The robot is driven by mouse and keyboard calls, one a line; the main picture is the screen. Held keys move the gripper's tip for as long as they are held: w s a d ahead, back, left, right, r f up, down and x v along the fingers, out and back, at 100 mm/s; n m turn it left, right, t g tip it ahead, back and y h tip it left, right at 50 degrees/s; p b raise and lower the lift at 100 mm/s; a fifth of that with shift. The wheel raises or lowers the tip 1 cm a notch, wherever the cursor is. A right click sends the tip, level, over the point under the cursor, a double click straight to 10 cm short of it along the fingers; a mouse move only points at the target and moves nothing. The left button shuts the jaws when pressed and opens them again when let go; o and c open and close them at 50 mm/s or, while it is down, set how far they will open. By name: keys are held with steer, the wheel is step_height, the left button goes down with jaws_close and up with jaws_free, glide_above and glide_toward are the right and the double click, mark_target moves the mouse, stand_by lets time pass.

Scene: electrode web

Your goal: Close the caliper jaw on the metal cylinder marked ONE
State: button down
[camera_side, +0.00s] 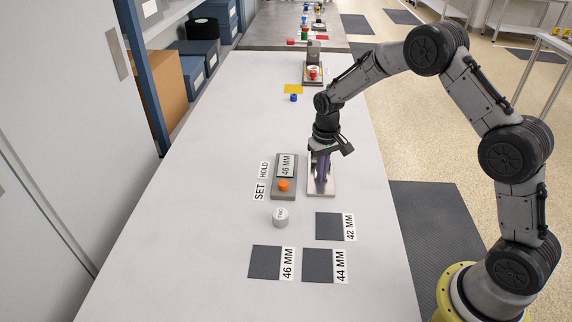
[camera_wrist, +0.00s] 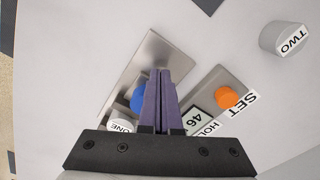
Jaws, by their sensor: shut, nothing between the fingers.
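My gripper (camera_side: 322,180) points down over the bright metal caliper plate (camera_side: 329,191). In the wrist view its purple fingers (camera_wrist: 160,73) are shut together with nothing between them, above the plate (camera_wrist: 155,48). A blue round part (camera_wrist: 137,98) shows just left of the fingers and is partly hidden by them; I cannot tell whether they touch it. The metal cylinder marked ONE (camera_wrist: 121,125) stands near the plate's lower end in the wrist view, partly covered by my gripper body. The caliper jaw itself is not clearly visible, nor is its gap to the cylinder.
A grey box with an orange knob (camera_side: 283,185) and a 46 MM display (camera_side: 286,165) sits left of the plate, beside SET and HOLD labels. Cylinder TWO (camera_side: 280,217) stands in front of it. Dark pads for 42 (camera_side: 328,226), 44 (camera_side: 317,266) and 46 MM (camera_side: 265,262) are clear.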

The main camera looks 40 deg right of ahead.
step_height(320, 180, up, 8)
steer(key=shift+f, duration=0.15)
stand_by(0.5)
stand_by(0.9)
steer(key=s+a+r+t, duration=0.15)
steer(key=s+r, duration=0.35)
steer(key=r, duration=0.5)
steer(key=s+a+r+t, duration=0.1)
steer(key=s+r+t, duration=0.2)
steer(key=s+r, duration=0.5)
steer(key=s+a+r+n+t, duration=0.2)
steer(key=s+r, duration=0.1)
steer(key=s, duration=0.8)
steer(key=s+f+n, duration=0.1)
steer(key=s+f, duration=0.4)
steer(key=s, duration=0.2)
steer(key=shift+d+f+g, duration=0.15)
steer(key=shift+f+g, duration=0.2)
steer(key=shift+g, duration=0.1)
